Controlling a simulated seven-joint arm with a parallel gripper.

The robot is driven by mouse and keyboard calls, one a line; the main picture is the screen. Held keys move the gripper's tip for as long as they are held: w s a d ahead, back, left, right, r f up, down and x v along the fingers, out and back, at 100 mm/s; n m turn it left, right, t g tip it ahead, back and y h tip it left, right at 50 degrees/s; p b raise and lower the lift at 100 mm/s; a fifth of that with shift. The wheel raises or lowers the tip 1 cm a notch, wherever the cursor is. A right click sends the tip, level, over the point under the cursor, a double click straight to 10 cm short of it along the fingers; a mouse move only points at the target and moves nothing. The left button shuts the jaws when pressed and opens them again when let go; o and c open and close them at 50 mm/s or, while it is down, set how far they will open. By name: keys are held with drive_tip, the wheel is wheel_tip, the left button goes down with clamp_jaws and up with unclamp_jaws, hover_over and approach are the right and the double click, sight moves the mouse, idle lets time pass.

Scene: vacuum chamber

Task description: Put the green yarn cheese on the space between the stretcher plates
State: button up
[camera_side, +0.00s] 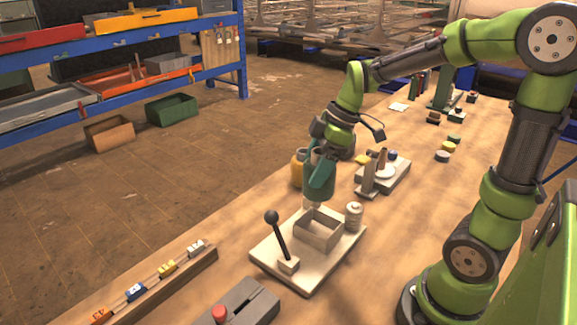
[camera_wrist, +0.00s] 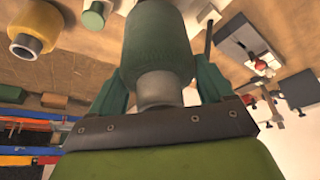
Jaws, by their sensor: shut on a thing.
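A green yarn cheese, a green cylinder with a pale core, is between my gripper's fingers (camera_wrist: 158,84). In the wrist view the cheese (camera_wrist: 158,45) fills the middle of the picture, with a finger on each side. In the side view my gripper (camera_side: 320,172) holds the green cheese (camera_side: 319,185) roughly upright, over or just behind the open-topped box (camera_side: 318,240) on a pale base plate. I cannot tell whether it touches the box. Two upright plates stand on a grey block (camera_side: 392,180) to its right; I cannot tell which are the stretcher plates.
A yellow yarn cheese (camera_side: 298,170) stands just left of my gripper, also in the wrist view (camera_wrist: 32,28). A black-knobbed lever (camera_side: 280,235) rises from the base plate. A pale round post (camera_side: 353,217) stands right of the box. A red button (camera_side: 219,312) is in front.

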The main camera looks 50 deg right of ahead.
drive_tip(key=s+a+n, duration=0.1)
drive_tip(key=n+g, duration=0.1)
drive_tip(key=shift+s+a+f+n+y, duration=0.25)
drive_tip(key=shift+s+a+n+y, duration=0.1)
drive_tip(key=shift+s+n+y, duration=0.05)
drive_tip(key=shift+s+a+n+g, duration=0.2)
drive_tip(key=shift+n+g, duration=0.1)
drive_tip(key=shift+n, duration=0.5)
wheel_tip(320, 180, down, 10)
drive_tip(key=shift+f, duration=0.1)
drive_tip(key=o, duration=1)
drive_tip(key=shift+o, duration=0.2)
drive_tip(key=shift+w, duration=0.1)
